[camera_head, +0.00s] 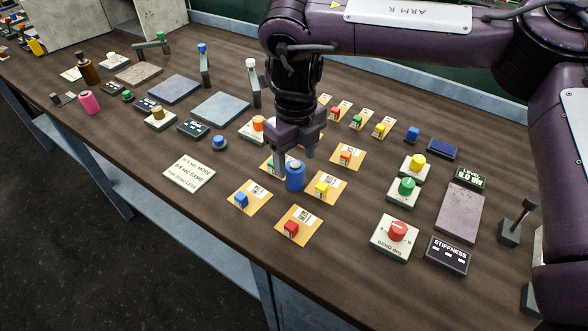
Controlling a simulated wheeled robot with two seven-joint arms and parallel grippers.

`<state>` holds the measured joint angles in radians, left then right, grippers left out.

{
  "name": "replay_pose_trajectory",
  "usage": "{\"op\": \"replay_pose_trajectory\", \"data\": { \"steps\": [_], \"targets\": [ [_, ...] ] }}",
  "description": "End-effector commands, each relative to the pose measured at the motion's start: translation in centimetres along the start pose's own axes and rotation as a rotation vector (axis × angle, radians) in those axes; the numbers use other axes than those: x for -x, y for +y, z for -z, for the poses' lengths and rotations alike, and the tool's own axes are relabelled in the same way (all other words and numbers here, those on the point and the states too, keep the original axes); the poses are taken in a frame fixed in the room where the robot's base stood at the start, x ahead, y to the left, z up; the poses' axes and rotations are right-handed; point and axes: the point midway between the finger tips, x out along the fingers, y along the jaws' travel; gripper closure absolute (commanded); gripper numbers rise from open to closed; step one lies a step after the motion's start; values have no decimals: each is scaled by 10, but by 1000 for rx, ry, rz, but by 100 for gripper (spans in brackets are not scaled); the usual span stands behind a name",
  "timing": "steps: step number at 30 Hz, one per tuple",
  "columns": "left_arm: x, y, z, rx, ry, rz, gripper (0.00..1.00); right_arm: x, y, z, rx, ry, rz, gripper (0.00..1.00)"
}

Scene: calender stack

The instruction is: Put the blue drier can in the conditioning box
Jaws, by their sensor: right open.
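A blue cylinder (295,176), which looks like the blue drier can, stands upright on the table among the tan cards. My right gripper (294,161) points down right at it, its fingers open around or just behind the can's top. I cannot tell whether they touch it. A pale grey box-like cabinet (75,22) stands at the far left back, cut off by the top edge; it may be the conditioning box, but no label is readable. My left gripper is out of view.
Tan cards with small coloured blocks surround the can, such as one with a red block (291,228) and one with a yellow block (322,188). Buttons, grey plates and small levers line the table. The front edge left of the printed note (189,173) is clear.

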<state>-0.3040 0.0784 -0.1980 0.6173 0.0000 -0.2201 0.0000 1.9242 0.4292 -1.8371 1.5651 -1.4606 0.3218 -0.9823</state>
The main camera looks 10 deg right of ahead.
Motion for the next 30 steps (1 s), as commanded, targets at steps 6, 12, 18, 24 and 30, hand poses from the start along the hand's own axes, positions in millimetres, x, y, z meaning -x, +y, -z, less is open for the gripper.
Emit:
{"op": "replay_pose_trajectory", "data": {
  "steps": [6,12,18,24,30],
  "targets": [
    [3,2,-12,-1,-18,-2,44,-22,-1,2,-1,2,0,39],
    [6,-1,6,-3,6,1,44,-50,-1,2,-2,0,0,39],
    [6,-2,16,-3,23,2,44,-52,-1,1,-2,-2,0,39],
    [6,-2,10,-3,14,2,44,-52,-1,1,-2,-2,0,63],
    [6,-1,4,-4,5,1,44,-52,-1,1,-2,-2,0,89]
  ]
}}
